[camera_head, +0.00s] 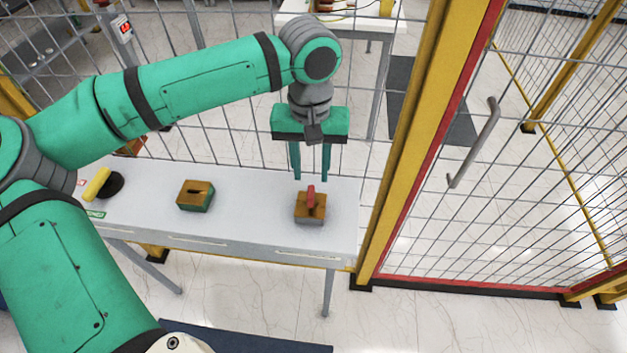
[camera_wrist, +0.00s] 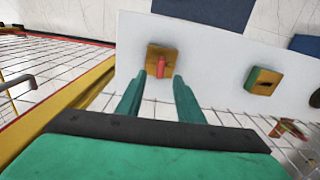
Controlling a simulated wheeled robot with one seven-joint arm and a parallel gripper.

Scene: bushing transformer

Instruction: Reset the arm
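My green gripper (camera_head: 310,176) is open and empty above the right part of the white table. Its two fingers point down, and they also show in the wrist view (camera_wrist: 158,98). Below the fingertips, a wooden block (camera_head: 309,214) with a red peg (camera_head: 311,196) standing in it sits on the table. The fingers look apart from the peg. In the wrist view, the same block (camera_wrist: 152,58) and red peg (camera_wrist: 161,66) lie just beyond the fingertips.
The white table (camera_head: 250,222) also holds a wood-and-green block (camera_head: 195,195) with a dark slot and a yellow-handled object (camera_head: 97,185) on a dark round base. A mesh fence with a yellow post (camera_head: 425,140) stands close to the table's right end. Another white table (camera_head: 345,22) stands behind the fence.

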